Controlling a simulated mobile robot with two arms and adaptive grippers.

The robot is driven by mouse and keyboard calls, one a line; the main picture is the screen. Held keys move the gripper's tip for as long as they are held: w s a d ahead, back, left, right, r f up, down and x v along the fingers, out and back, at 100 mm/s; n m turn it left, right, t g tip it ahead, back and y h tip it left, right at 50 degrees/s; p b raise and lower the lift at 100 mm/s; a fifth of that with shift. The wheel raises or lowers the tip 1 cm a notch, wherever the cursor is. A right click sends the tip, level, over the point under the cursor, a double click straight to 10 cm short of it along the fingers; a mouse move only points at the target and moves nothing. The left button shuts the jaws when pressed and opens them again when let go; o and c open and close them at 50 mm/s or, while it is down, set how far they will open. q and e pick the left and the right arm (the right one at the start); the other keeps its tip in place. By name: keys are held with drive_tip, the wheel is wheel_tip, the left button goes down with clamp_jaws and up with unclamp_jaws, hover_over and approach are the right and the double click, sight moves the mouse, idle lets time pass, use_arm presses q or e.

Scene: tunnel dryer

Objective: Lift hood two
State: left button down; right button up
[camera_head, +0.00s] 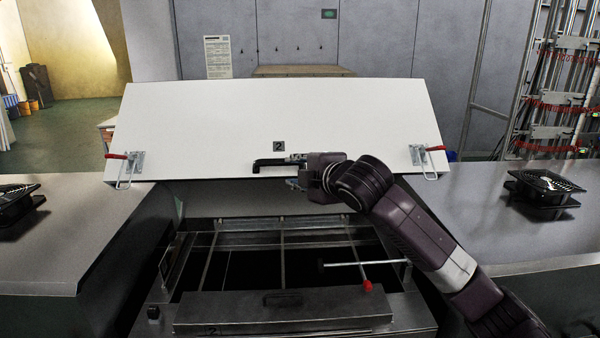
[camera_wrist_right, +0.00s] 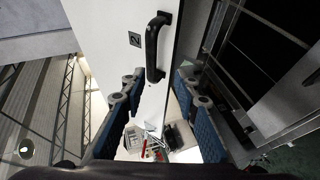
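Hood two (camera_head: 215,120) is a white panel marked "2", raised and tilted above the open dryer section. Its black handle (camera_head: 270,163) is near the lower front edge and also shows in the right wrist view (camera_wrist_right: 153,45). My right gripper (camera_head: 296,171) is at the hood's lower edge, just right of the handle. In the right wrist view its blue-padded fingers (camera_wrist_right: 159,82) are apart, with the white panel's edge between them and the handle's near end by the fingertips. I cannot tell whether they touch the hood. My left gripper is out of view.
Red-handled latches (camera_head: 130,162) (camera_head: 428,157) are at both hood corners. A metal box (camera_head: 285,312) is in front.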

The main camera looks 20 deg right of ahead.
drive_tip(key=shift+v, duration=1.35)
